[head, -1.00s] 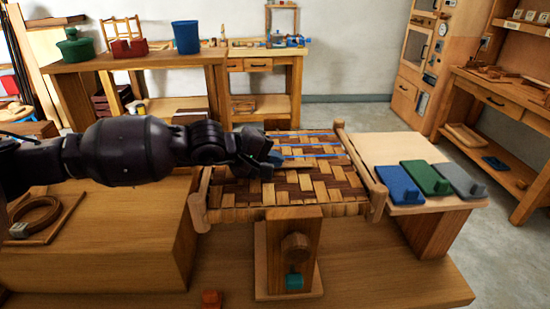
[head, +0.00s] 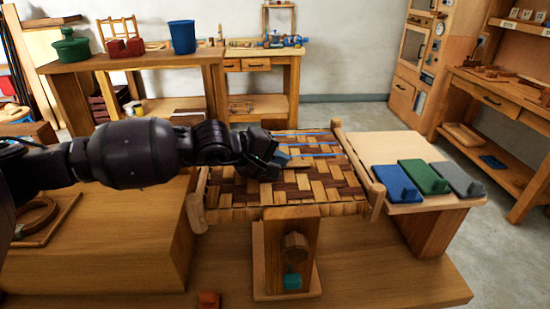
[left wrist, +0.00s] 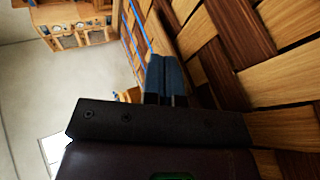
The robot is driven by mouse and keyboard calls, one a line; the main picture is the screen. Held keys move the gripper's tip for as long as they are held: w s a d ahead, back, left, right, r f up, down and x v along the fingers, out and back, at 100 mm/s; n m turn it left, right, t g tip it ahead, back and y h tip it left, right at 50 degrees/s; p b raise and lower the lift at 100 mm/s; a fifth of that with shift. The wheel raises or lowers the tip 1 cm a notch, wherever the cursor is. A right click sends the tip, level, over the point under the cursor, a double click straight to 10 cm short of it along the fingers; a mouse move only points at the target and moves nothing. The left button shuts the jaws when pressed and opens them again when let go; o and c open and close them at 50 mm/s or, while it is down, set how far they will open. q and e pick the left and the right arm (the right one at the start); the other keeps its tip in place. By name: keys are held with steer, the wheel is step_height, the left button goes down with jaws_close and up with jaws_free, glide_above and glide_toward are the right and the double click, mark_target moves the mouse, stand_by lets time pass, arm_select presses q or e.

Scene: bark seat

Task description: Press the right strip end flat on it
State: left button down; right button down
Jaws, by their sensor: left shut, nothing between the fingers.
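The woven bark seat (head: 300,188), with light and dark strips in a wooden frame, is held on a wooden stand in the middle of the head view. Blue lines (head: 312,145) run across its far part. My left gripper (head: 280,160) is shut and empty, low over the far left part of the weave. In the left wrist view its blue fingertips (left wrist: 165,75) are together close to the woven strips (left wrist: 240,60); I cannot tell whether they touch. Which strip end is the right one is not clear. My right gripper is not in view.
Blue (head: 395,184), green (head: 424,177) and grey (head: 458,180) blocks with handles lie on the side table at right. A coiled strip (head: 38,217) lies on a board at left. A bench with pots stands behind.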

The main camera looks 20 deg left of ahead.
arm_select(q)
step_height(320, 180, up, 4)
steer(key=shift+r+p, duration=0.25)
steer(key=shift+p, duration=0.45)
steer(key=r+v, duration=0.1)
steer(key=v, duration=0.8)
steer(key=shift+s+r+p, duration=0.15)
steer(key=shift+p, duration=0.15)
